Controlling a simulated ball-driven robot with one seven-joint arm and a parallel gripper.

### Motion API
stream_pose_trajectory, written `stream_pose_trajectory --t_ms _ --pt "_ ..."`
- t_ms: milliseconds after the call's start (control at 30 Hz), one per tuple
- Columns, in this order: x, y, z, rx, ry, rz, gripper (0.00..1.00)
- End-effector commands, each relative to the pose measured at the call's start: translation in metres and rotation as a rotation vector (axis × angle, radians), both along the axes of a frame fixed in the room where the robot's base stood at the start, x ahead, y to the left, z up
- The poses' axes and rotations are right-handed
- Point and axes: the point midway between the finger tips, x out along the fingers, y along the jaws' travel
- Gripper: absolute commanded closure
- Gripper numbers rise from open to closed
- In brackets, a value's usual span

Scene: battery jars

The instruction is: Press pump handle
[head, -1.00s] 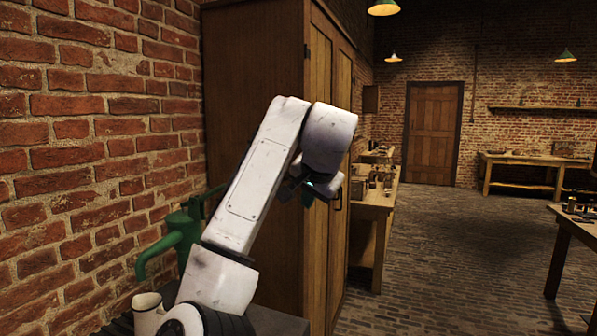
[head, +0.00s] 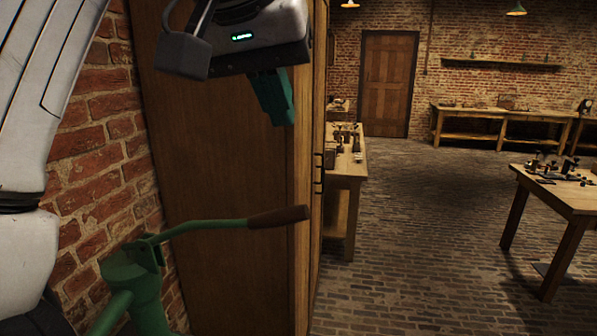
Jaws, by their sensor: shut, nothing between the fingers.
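The green hand pump (head: 135,280) stands at the lower left, with its lower part cut off by the frame. Its handle (head: 235,223) sticks out to the right, nearly level, with a brown wooden grip (head: 279,217) at its end. My gripper (head: 283,120) is above the handle, near the top of the view, with its teal fingers pointing down. The fingers are shut together with nothing between them. A clear gap shows in the picture between the fingertips and the wooden grip.
A tall wooden cabinet (head: 220,150) stands behind the handle. A brick wall (head: 105,150) is at the left. Workbenches with small items, one at mid-view (head: 345,172) and one at the right (head: 565,190), stand beyond. The brick floor (head: 420,250) between is clear.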

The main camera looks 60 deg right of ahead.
Motion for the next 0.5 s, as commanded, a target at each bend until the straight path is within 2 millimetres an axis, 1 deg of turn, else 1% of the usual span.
stream_pose_trajectory --t_ms 267,367,500 --pt "0.001 -0.002 -0.002 0.000 -0.001 -0.001 1.00" --pt "0.001 -0.006 -0.007 0.000 -0.001 -0.001 1.00" --pt "0.002 -0.017 -0.024 0.000 0.001 -0.003 1.00"
